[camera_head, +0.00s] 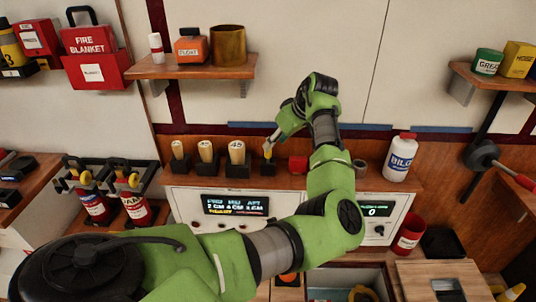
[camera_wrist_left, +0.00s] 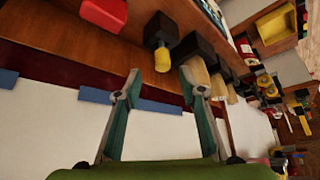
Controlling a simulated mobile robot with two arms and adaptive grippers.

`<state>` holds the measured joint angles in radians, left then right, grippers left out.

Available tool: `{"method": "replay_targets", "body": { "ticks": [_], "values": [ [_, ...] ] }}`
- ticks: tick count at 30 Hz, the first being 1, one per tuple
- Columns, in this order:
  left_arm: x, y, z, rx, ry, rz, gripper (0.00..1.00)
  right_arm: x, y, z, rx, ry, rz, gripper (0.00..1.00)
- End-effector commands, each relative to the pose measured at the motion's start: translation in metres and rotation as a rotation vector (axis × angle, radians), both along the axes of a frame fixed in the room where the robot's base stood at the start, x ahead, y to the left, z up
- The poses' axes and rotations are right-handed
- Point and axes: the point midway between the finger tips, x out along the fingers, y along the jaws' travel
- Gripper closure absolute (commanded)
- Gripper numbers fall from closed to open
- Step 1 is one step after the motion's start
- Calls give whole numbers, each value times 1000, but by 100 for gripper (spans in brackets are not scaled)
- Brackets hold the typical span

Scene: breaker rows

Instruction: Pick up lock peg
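A short yellow peg (camera_head: 268,152) stands in a black holder on the wooden shelf; it may be the lock peg, but no label on it can be read. Several pale wooden pegs, such as the numbered one (camera_head: 237,152), stand in black holders to its left. My left gripper (camera_head: 272,142) is at the yellow peg, its fingers partly overlapping it in the head view. In the left wrist view my left gripper (camera_wrist_left: 160,84) is open and empty. The yellow peg (camera_wrist_left: 162,60) lies just beyond and between its fingertips, apart from them. My right gripper is not in view.
A red block (camera_head: 298,164) sits right of the yellow peg, and a white bottle (camera_head: 398,158) stands farther right. Below the shelf are two panels with displays (camera_head: 235,205). An upper shelf (camera_head: 190,70) holds a copper-coloured cup and an orange container.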

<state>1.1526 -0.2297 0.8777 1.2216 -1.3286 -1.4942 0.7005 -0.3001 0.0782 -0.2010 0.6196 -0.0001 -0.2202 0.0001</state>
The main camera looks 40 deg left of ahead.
Motion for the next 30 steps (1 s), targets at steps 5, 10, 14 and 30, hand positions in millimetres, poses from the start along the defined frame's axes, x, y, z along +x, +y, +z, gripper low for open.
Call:
{"method": "replay_targets", "body": {
  "ticks": [5,10,14,30],
  "values": [
    [0,7,-9,1,0,0,63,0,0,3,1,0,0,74],
    [-3,21,-26,-1,3,1,63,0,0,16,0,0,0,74],
    [-3,31,-42,0,2,1,63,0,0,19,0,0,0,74],
    [-2,35,-51,1,-1,-1,100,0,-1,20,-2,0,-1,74]
  ]
}}
